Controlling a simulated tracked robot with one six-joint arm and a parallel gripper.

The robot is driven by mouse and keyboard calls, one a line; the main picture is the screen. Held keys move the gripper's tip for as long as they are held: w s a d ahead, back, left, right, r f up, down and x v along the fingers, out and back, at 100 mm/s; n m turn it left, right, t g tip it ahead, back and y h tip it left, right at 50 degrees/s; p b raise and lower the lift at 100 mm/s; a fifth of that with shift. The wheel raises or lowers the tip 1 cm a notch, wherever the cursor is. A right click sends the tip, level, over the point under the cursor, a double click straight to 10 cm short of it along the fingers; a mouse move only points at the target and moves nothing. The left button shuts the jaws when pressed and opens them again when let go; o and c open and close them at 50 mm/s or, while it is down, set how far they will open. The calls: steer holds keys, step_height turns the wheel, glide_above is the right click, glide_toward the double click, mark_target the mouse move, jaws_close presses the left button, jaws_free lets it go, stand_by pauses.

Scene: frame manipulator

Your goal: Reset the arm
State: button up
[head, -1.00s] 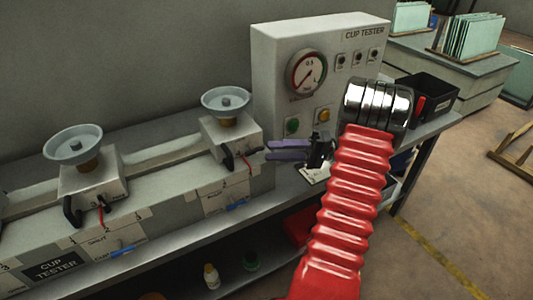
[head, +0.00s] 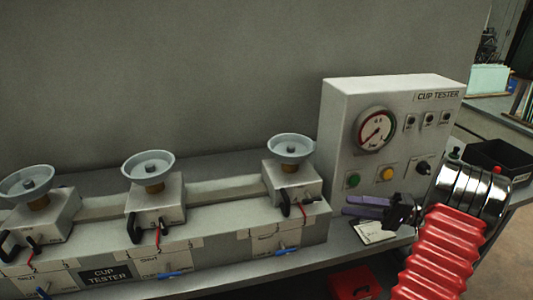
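My gripper (head: 358,205) shows in the head view in front of the gauge box, at the end of my red ribbed arm. Its two purple fingers point left, with a narrow gap between them, and nothing shows between them. The wrist behind the fingers is dark and partly hidden by my arm's shiny metal collar.
The cup tester box (head: 340,135) with gauge and buttons stands behind my gripper. A long grey bench rig (head: 215,240) with three grey cups (head: 148,167) runs left. A black bin (head: 497,163) is at right, and a red box (head: 354,283) is below.

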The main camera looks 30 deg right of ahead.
steer(key=a+f+m+g+h, duration=0.1)
steer(key=f+m, duration=0.1)
steer(key=f, duration=0.1)
steer(key=s+a+f+m+g+h, duration=0.1)
steer(key=f, duration=0.2)
steer(key=s+a+f+m+h, duration=0.1)
steer(key=f+m, duration=0.1)
steer(key=shift+a+f+m+g, duration=0.2)
steer(key=shift+f+m+g, duration=0.1)
steer(key=shift+f+g, duration=0.1)
steer(key=s+a+r+n+g+h, duration=0.2)
steer(key=s+a+g+h, duration=0.2)
steer(key=a+g+h, duration=0.7)
steer(key=s+a+r+n+t+h, duration=0.1)
steer(key=a+r+n+t, duration=0.3)
steer(key=a, duration=0.6)
steer(key=s+a+r+n+t, duration=0.2)
steer(key=a+r+n+t, duration=0.2)
steer(key=a+r, duration=0.5)
steer(key=shift+s+a+r+t+h, duration=0.25)
steer(key=shift+s+a+t+h, duration=0.15)
steer(key=shift+a, duration=0.75)
